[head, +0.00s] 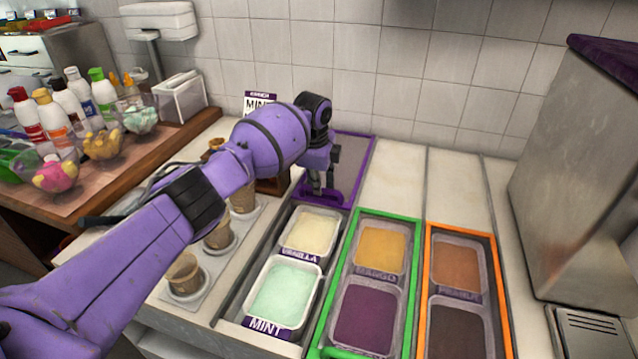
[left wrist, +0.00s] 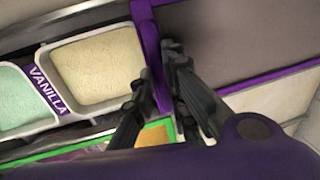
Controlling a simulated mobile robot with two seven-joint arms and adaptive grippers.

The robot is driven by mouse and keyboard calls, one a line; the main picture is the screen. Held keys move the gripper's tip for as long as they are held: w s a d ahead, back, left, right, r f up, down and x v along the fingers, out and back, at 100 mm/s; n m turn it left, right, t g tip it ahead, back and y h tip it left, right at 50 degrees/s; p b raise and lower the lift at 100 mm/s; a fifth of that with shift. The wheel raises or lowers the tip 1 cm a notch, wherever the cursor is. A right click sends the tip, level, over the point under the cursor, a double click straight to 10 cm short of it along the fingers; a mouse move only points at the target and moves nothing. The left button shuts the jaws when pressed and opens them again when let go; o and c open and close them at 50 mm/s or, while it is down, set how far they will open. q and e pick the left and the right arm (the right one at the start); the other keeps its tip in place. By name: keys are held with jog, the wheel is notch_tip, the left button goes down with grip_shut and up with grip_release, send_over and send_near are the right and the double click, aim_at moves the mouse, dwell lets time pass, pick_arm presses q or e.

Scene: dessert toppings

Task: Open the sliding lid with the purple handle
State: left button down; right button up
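The sliding lid (head: 351,160) is a grey panel with a purple frame. It lies at the back of the left-hand counter bay, and its grey surface also shows in the left wrist view (left wrist: 235,40). The vanilla tub (head: 311,231) and mint tub (head: 283,291) in front of it are uncovered. The purple handle (head: 313,197) is on the lid's front edge. My left gripper (head: 323,188) is at the handle. In the left wrist view the handle (left wrist: 148,45) passes between the two fingers, which appear to touch it. My right gripper is out of view.
A green-framed bay (head: 413,290) and an orange-framed bay (head: 498,290) with open tubs lie to the right. Cones stand in a holder (head: 207,268) left of the tubs, under my left arm. Bottles and topping bowls (head: 104,142) fill the left counter. A metal machine (head: 590,170) stands at right.

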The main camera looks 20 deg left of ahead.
pick_arm(q)
jog(key=c, duration=1.8)
grip_release()
jog(key=shift+o, duration=0.2)
notch_tip(320, 180, up, 12)
jog(key=s, duration=0.2)
jog(key=shift+s, duration=0.2)
jog(key=shift+f, duration=0.15)
